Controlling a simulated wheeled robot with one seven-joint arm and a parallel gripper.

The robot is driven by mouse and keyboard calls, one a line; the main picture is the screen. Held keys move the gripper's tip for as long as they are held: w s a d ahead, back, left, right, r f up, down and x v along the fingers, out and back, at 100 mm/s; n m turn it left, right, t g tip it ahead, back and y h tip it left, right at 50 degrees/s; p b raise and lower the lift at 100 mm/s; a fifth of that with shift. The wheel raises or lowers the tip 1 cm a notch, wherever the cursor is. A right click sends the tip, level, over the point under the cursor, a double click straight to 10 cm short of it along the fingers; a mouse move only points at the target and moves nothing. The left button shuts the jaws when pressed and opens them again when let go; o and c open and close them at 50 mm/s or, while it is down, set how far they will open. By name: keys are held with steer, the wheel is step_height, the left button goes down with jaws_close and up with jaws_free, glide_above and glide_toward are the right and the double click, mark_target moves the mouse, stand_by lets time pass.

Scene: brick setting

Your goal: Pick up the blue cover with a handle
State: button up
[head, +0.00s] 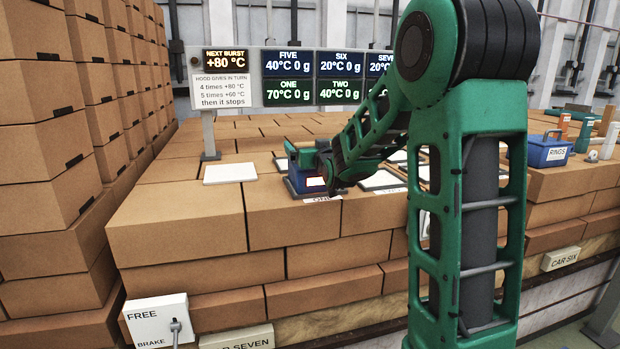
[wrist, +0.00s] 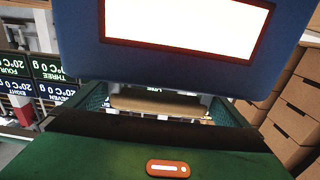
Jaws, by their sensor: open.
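The blue cover (head: 294,186) sits on the brick stack's top near its front edge, behind a small label that seems to read ONE. In the wrist view the blue cover (wrist: 75,55) fills the upper part, with a bright white panel in its face. A tan bar, which looks like its handle (wrist: 155,104), lies between the green fingers of my gripper (wrist: 160,98). My gripper (head: 299,158) is open at the top of the cover and partly hides it in the head view. I cannot tell whether the fingers touch the handle.
White plates (head: 230,173) lie along the stack's top. A sign board (head: 315,78) stands behind. A blue RINGS box (head: 549,150) is at the right. Tall brick piles (head: 40,160) rise at the left. A FREE/BRAKE lever box (head: 157,322) is at the lower left.

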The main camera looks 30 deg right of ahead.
steer(key=shift+w, duration=0.15)
steer(key=c, duration=1.5)
steer(key=shift+r, duration=0.25)
steer(key=c, duration=0.3)
